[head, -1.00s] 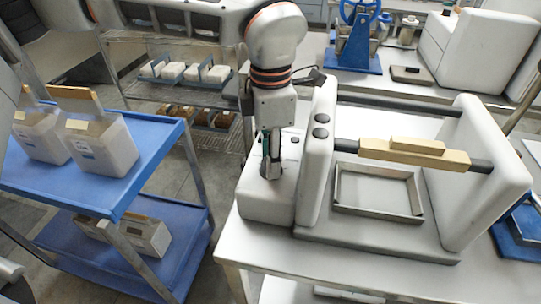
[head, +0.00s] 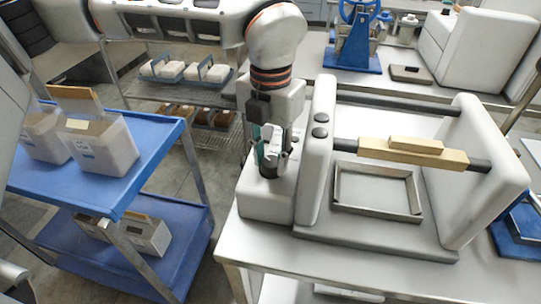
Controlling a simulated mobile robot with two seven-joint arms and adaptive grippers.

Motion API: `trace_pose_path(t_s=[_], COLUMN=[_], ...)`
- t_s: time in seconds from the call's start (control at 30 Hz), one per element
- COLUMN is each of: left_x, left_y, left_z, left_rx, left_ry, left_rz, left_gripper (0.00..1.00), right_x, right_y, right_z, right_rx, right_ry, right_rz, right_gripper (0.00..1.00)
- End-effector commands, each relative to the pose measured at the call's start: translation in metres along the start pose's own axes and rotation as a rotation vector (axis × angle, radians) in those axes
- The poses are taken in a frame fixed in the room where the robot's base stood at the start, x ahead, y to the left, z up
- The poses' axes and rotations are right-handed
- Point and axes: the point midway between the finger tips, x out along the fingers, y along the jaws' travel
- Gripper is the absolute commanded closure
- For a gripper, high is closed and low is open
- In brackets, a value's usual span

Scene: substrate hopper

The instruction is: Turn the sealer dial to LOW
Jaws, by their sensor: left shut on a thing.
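The sealer (head: 312,150) stands on the white table, with a low control box (head: 262,200) on its left side. My left gripper (head: 268,172) points down at the top of this control box, its fingertips close together at a small dark part there. The dial itself is hidden by the fingers, and I cannot read its markings or setting. My right gripper does not show.
The sealer's bar with a wooden handle (head: 413,151) spans above a metal frame (head: 377,190). A blue cart (head: 90,190) with white boxes (head: 100,147) stands left. A wire rack (head: 190,95) stands behind. A blue-framed device (head: 353,55) stands at the back.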

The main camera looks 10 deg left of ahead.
Motion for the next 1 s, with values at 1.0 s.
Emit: trace_pose_path(t_s=[1.0], left_x=[-0.001], left_y=[0.0002], left_z=[0.0006], left_rx=[-0.135], left_ry=[-0.002], left_rz=[0.0], left_gripper=[0.55], right_x=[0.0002], right_y=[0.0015], right_z=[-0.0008], right_rx=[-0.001], right_ry=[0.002], right_rz=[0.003], right_gripper=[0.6])
